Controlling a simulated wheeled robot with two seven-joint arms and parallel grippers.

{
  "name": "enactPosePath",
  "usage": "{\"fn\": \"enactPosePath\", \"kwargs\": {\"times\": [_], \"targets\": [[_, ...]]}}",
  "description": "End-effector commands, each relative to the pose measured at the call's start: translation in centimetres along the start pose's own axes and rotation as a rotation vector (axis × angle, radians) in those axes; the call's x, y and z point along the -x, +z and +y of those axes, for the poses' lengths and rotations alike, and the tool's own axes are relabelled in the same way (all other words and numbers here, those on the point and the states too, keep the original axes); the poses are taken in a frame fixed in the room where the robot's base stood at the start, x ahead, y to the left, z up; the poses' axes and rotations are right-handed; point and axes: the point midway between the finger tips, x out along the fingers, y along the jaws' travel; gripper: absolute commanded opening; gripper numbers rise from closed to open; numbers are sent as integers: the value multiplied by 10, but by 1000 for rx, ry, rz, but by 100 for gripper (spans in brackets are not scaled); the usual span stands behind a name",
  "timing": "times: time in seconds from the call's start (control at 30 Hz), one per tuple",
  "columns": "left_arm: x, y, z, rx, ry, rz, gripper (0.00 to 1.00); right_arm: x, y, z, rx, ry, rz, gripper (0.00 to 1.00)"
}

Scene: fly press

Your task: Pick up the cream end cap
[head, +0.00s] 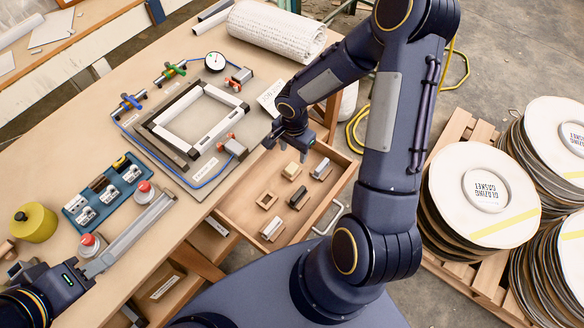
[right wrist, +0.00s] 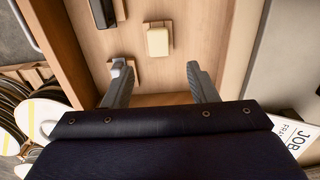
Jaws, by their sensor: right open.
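The cream end cap (head: 292,170) sits on a small wooden block in the open drawer, near its far right part. In the right wrist view the cream end cap (right wrist: 158,40) lies ahead of my fingertips, roughly in line with the gap between them. My right gripper (head: 303,147) is above the drawer, beyond the cap in the head view. In the right wrist view my right gripper (right wrist: 158,78) is open and empty. My left gripper (head: 88,268) is at the lower left, by a long grey channel bar (head: 135,233); its jaws are unclear.
The drawer (head: 240,213) also holds a grey cap (head: 320,169), a black cap (head: 298,197), a pale cap (head: 272,229) and an empty wooden holder (head: 267,199). The grey cap (right wrist: 117,68) is close to one right finger. A frame (head: 165,130) lies on the table.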

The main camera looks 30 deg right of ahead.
Motion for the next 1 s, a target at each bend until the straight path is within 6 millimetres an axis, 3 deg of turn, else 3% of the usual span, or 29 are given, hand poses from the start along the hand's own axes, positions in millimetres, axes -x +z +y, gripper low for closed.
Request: {"fn": "enactPosePath", "kwargs": {"times": [0.5,0.83,1.0], "targets": [[6,-3,3,0,0,0,36,-67,6,2,-4,5,-3,53],[6,-3,3,0,0,0,36,-76,6,2,-5,1,-2,53],[6,-3,3,0,0,0,36,-76,6,2,-4,2,-2,33]]}}
